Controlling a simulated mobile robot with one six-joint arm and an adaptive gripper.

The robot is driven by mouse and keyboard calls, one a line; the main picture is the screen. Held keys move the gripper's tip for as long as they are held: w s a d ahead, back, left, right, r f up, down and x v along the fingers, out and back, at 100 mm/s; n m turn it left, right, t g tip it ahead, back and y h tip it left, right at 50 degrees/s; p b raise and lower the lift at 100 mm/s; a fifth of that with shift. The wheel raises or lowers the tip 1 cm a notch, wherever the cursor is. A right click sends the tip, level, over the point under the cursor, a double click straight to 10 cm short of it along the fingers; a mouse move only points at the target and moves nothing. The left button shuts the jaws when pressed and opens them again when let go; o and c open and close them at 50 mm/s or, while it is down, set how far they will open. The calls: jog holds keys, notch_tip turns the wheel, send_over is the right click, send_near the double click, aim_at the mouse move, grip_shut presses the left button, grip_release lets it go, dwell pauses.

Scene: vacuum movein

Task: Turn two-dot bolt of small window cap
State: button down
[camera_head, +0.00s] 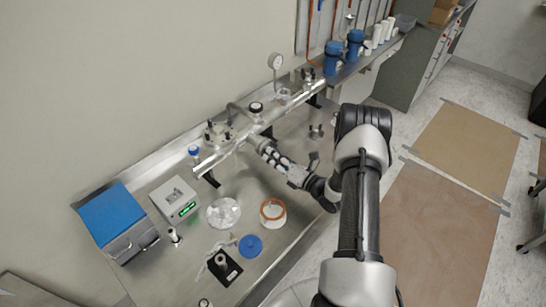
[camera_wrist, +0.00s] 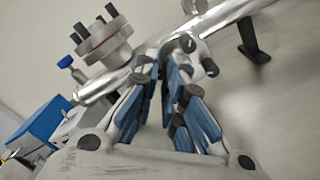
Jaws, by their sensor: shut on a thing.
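The small window cap (camera_wrist: 203,55) is a silver round fitting on the front of the metal tube, with dark bolts (camera_wrist: 210,68) around it. My gripper (camera_wrist: 167,65), with blue finger pads, reaches up to the cap in the wrist view and is shut on one of its bolts. The fingers hide most of that bolt, and dot marks are too small to read. In the head view my gripper (camera_head: 259,143) meets the front of the tube near its middle, and the cap is mostly hidden behind it.
The metal tube (camera_head: 232,143) runs along the bench on dark supports. A flange with black upright bolts (camera_wrist: 104,44) stands on it. A blue-topped box (camera_head: 108,215), a grey device (camera_head: 176,200), a clear dish (camera_head: 223,213) and an orange-ringed part (camera_head: 272,214) occupy the near bench.

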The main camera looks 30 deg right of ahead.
jog(key=shift+m, duration=0.3)
jog(key=m+b, duration=0.4)
jog(key=m, duration=3)
jog(key=shift+f, duration=0.1)
jog(key=shift+m, duration=0.3)
jog(key=c, duration=1.9)
grip_release()
